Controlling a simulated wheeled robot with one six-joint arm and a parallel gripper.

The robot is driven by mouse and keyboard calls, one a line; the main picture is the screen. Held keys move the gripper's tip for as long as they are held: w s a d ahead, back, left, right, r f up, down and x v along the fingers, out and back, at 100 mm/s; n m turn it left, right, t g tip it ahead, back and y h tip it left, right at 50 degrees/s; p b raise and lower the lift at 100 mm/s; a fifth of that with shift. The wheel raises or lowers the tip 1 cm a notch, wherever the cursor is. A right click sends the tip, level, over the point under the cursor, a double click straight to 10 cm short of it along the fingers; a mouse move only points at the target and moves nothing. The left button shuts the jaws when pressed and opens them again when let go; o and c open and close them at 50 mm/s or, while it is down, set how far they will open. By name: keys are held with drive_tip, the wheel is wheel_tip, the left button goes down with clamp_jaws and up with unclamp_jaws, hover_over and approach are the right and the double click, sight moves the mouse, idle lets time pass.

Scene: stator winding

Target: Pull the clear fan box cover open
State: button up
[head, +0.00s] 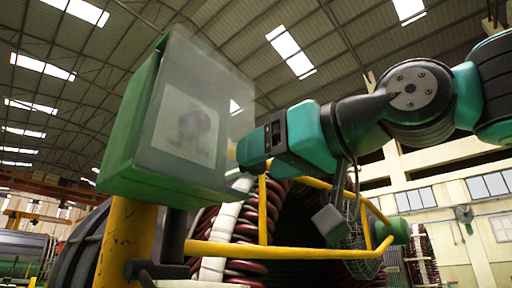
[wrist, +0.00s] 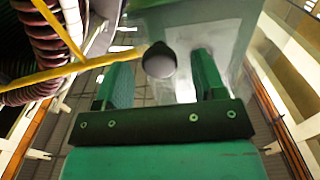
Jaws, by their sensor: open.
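The fan box (head: 130,140) is green and stands on a yellow post. Its clear cover (head: 200,110) is on the side facing right and looks hazy, with a dim round shape and a pale panel behind it. In the wrist view the clear cover (wrist: 228,30) fills the upper middle. A dark round knob (wrist: 159,60) shows there between the fingers. My gripper (head: 240,158) is at the lower right of the cover, its fingers partly hidden behind it. In the wrist view my gripper (wrist: 160,80) has its two green fingers apart on either side of the knob, not closed on it.
Yellow rails (head: 285,250) run below and right of the box, in front of the dark red coils (head: 300,210) of the stator. A yellow rail (wrist: 60,72) also crosses the left of the wrist view. A grey block (head: 329,223) hangs below my arm.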

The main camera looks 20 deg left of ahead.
drive_tip(key=shift+p+x, duration=0.3)
drive_tip(key=shift+x, duration=0.9)
clamp_jaws()
